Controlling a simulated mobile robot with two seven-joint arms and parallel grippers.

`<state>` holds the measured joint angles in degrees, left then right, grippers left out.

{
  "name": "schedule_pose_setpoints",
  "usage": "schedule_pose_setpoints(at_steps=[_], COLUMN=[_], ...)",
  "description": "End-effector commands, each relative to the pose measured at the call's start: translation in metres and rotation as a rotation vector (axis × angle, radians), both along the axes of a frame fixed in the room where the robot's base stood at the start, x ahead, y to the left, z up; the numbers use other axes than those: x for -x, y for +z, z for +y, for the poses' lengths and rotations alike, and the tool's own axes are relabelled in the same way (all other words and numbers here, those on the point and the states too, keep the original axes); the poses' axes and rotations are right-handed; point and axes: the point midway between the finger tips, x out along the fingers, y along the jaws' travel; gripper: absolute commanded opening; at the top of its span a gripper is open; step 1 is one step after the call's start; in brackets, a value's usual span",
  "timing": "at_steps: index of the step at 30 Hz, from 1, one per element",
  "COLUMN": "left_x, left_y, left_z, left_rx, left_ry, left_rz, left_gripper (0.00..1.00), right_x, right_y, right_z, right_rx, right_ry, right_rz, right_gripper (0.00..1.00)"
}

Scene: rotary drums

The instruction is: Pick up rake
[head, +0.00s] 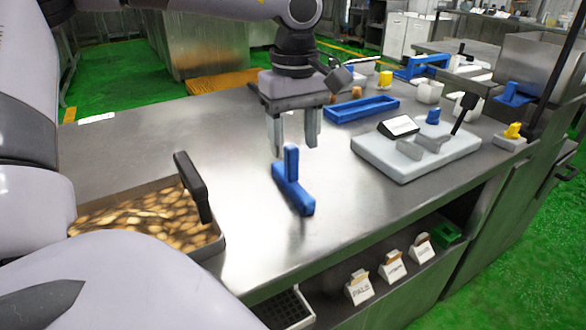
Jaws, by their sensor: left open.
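A blue rake (293,187) lies on the steel table (250,250), with a long blue bar flat on the surface and a short upright blue part rising from it. My left gripper (294,145) is open, pointing down, with its two fingers at and just above the top of the rake's upright part. I cannot tell from this angle whether the fingers are around the upright part or behind it. My right gripper is not in view.
A tray of brown pieces (150,215) with a dark handle (192,187) stands at the left. A blue tray (361,108) is behind, and a white device with a black lever (415,150) is at right. Labelled cards (359,287) stand on the lower shelf.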

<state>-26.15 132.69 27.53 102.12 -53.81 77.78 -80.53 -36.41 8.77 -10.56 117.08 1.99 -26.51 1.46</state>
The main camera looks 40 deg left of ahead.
Motion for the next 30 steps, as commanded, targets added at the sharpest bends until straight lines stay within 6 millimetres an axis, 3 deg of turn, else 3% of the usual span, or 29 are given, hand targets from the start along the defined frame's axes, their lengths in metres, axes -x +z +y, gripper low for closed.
schedule_pose_setpoints(at_steps=[5, 18, 28, 30], left_x=[0.0, 0.003, 0.003, 0.003], left_y=[-0.008, -0.065, -0.071, -0.071], left_z=[0.0, 0.005, 0.005, 0.005], left_rx=[0.001, 0.0, 0.0, 0.0], left_ry=[0.0, 0.0, 0.001, 0.001], left_rz=[0.001, 0.002, -0.001, -0.001], left_gripper=[0.55, 0.55, 0.55, 0.33], right_x=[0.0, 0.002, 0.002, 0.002], right_y=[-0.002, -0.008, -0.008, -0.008], right_z=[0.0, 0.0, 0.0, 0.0], right_rx=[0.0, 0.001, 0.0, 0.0], right_ry=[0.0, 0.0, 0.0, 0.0], right_rz=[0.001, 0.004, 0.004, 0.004], right_gripper=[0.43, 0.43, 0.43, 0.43])
